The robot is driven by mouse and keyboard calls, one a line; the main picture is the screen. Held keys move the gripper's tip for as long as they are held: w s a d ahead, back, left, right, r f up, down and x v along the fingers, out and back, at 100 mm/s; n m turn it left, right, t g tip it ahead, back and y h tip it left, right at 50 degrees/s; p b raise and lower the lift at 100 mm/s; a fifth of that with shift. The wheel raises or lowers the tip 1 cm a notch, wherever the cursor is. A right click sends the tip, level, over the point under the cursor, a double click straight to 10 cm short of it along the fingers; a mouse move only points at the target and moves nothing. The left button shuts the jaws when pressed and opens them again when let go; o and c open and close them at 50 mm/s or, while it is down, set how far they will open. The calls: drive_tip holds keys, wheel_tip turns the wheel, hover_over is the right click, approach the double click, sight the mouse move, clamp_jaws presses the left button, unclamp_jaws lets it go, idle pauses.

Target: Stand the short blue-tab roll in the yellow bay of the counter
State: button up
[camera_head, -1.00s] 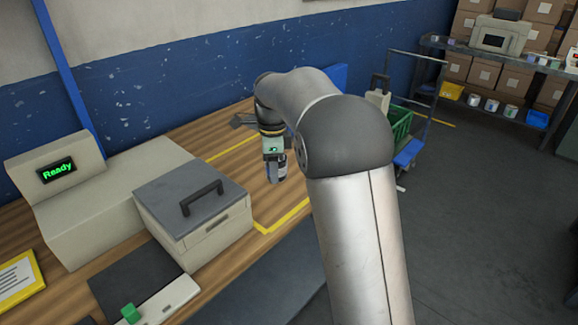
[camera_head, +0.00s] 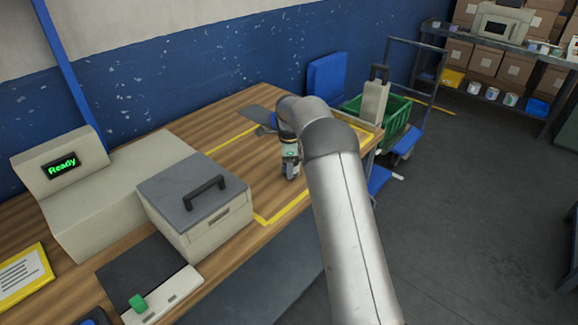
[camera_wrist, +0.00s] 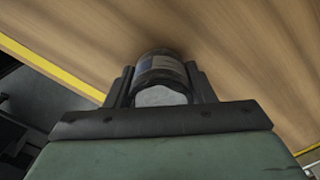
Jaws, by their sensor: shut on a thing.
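My gripper (camera_head: 291,172) is shut on a short dark roll (camera_wrist: 160,68) with a whitish end and a blue-grey patch on its side. In the wrist view the roll sits between the two fingers, over the wooden counter. The yellow bay is an area of the counter outlined by yellow lines (camera_head: 284,209), right of the grey-lidded box. My gripper is over this area, pointing down. I cannot tell whether the roll touches the wood. In the head view the roll is small and mostly hidden by the fingers.
The grey-lidded box (camera_head: 196,200) with a handle stands left of the bay. A beige machine reading "Ready" (camera_head: 62,166) is at the far left. A green crate (camera_head: 399,112) on a cart is beyond the counter's far end. The wood around my gripper looks clear.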

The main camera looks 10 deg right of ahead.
drive_tip(key=shift+f, duration=0.35)
drive_tip(key=shift+f, duration=0.1)
drive_tip(key=shift+f, duration=0.15)
drive_tip(key=o, duration=1.1)
drive_tip(key=shift+c, duration=0.2)
